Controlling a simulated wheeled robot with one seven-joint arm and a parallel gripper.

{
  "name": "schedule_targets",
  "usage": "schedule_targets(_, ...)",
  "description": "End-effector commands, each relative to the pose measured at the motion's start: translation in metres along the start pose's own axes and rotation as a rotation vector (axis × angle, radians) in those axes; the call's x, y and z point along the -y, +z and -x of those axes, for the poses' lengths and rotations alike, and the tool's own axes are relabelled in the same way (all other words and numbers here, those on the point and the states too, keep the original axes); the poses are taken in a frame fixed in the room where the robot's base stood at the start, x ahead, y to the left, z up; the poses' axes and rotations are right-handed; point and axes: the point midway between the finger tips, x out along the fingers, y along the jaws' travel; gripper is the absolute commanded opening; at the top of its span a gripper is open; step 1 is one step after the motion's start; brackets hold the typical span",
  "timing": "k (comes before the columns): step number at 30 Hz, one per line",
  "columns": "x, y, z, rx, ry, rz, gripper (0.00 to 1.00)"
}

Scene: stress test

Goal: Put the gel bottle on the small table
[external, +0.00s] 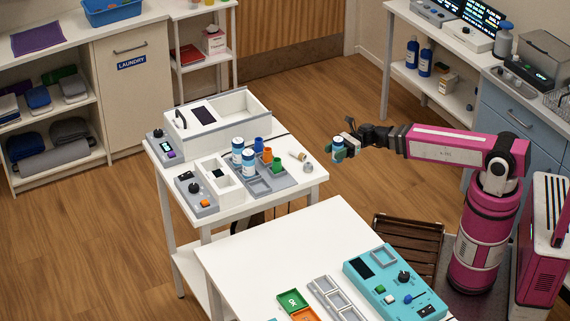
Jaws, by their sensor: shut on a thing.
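My gripper (342,148) is at the end of the pink and white arm, reaching left from the right side of the external view. It is shut on a small blue and white bottle (338,146), held in the air just right of a white table (306,181). This may be the gel bottle; its label is too small to read. Two similar blue and white bottles (249,165) stand on that table by a grey tray. A second white table (255,242) stands nearer the camera. I cannot tell which table is the small one.
The white table holds a white box (243,105), grey devices (196,194), a grey tray with coloured cups and small loose pieces at its right edge. The nearer table has a teal device (385,285) and a bare left part. A brown slatted chair (408,240) stands near my base.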

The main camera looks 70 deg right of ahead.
Motion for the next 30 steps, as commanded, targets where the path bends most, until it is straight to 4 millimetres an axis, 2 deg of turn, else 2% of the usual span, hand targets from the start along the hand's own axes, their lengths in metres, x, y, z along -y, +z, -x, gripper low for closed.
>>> schedule_targets(6, -0.001, 0.048, 0.0, 0.001, 0.0, 0.004, 0.19)
schedule_targets(21, -0.001, 0.152, 0.0, 0.001, 0.0, 0.004, 0.19)
schedule_targets(30, 0.0, 0.2, 0.0, 0.0, 0.0, 0.002, 0.19)
